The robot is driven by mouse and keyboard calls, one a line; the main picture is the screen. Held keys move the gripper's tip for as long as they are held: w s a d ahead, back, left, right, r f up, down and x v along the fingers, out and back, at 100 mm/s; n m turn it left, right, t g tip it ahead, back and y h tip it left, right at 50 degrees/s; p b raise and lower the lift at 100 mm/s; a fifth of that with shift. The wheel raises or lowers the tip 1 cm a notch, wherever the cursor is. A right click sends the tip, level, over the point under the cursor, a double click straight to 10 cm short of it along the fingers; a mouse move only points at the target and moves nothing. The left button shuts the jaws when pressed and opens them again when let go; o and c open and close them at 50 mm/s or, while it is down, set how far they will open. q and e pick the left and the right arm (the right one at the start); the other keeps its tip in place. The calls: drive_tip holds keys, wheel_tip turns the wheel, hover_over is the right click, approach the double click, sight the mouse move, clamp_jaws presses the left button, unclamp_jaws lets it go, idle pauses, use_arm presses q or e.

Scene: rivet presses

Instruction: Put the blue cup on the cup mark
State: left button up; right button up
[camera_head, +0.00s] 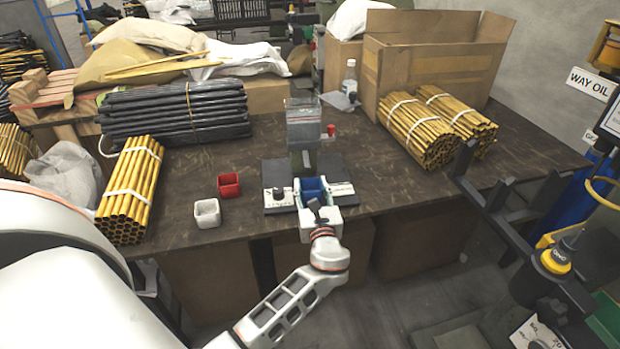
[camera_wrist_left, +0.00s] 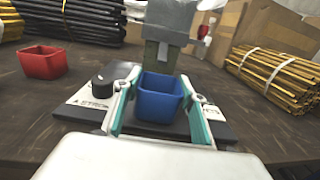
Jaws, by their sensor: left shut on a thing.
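The blue cup (camera_head: 314,186) is at the front of the rivet press, over its dark base plate (camera_head: 333,170). My left gripper (camera_head: 313,193) is shut on the blue cup, with a finger on each side of it. In the left wrist view the blue cup (camera_wrist_left: 160,100) stands upright between the teal-lined fingers (camera_wrist_left: 158,108). I cannot tell whether its bottom touches the base plate. The cup mark is not visible. My right gripper is not in view.
A red cup (camera_head: 229,185) and a white cup (camera_head: 207,213) stand left of the press (camera_head: 303,125). Bundles of yellow tubes (camera_head: 131,190) and black tubes (camera_head: 175,112) lie further left. More yellow tubes (camera_head: 437,127) and a cardboard box (camera_head: 430,50) are at right.

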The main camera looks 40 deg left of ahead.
sight(309, 180)
use_arm(q)
drive_tip(key=shift+w+a, duration=0.2)
drive_tip(key=b+x, duration=0.1)
drive_tip(key=x, duration=0.2)
drive_tip(key=shift+w+a+f, duration=0.15)
drive_tip(key=shift+w+a, duration=0.1)
drive_tip(key=shift+a, duration=0.05)
drive_tip(key=shift+w+a+f+b, duration=0.15)
drive_tip(key=shift+w+b, duration=0.05)
drive_tip(key=shift+b, duration=0.1)
drive_tip(key=shift+r, duration=0.25)
drive_tip(key=shift+f, duration=0.1)
drive_tip(key=o, duration=1)
drive_tip(key=shift+f, duration=0.1)
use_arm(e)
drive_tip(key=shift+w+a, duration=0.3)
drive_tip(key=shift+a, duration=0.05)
